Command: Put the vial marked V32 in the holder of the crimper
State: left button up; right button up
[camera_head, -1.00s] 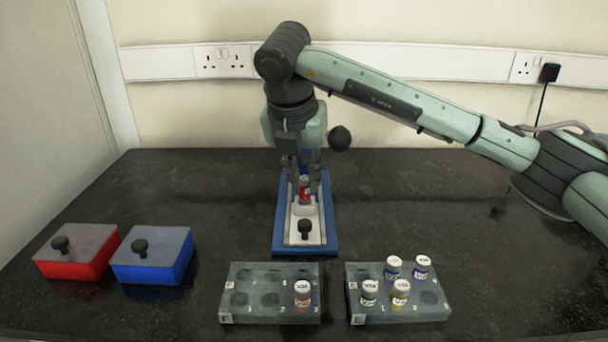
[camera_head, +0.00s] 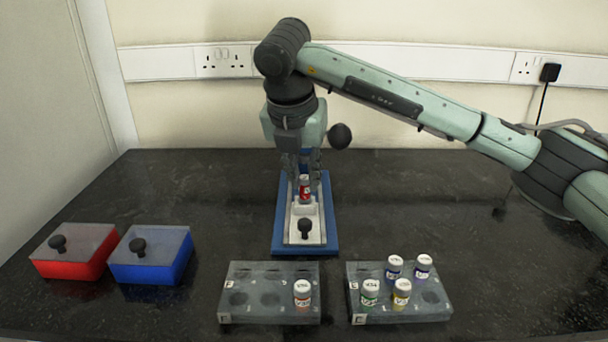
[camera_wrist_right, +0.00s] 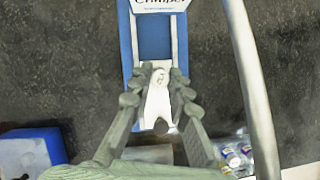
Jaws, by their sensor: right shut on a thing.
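The crimper has a blue base (camera_head: 328,225), a pale carriage (camera_head: 313,213) and a dark knob (camera_head: 305,228) at its near end. A vial (camera_head: 304,189) with a red label and light cap stands upright at the carriage's holder; its mark is too small to read. I cannot tell how deep it sits. My right gripper (camera_head: 304,175) points down over the crimper and is shut on this vial. In the right wrist view its fingertips (camera_wrist_right: 160,72) come together above the pale carriage, hiding most of the vial. My left gripper is out of view.
A left rack (camera_head: 268,302) holds one vial (camera_head: 302,293) with an orange-red label. A right rack (camera_head: 420,311) holds several capped vials. A red box (camera_head: 85,265) and a blue box (camera_head: 165,268), both with knobbed grey lids, stand at left. The table between is clear.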

jog(key=shift+b, duration=0.4)
dwell(0.3)
jog(key=shift+f+b, duration=0.65)
jog(key=shift+b, duration=0.2)
dwell(0.6)
jog(key=shift+f+b, duration=0.35)
jog(key=shift+b, duration=0.15)
jog(key=o, duration=0.9)
jog(key=shift+o, duration=0.4)
jog(key=shift+o, duration=1.2)
jog(key=shift+r, duration=0.15)
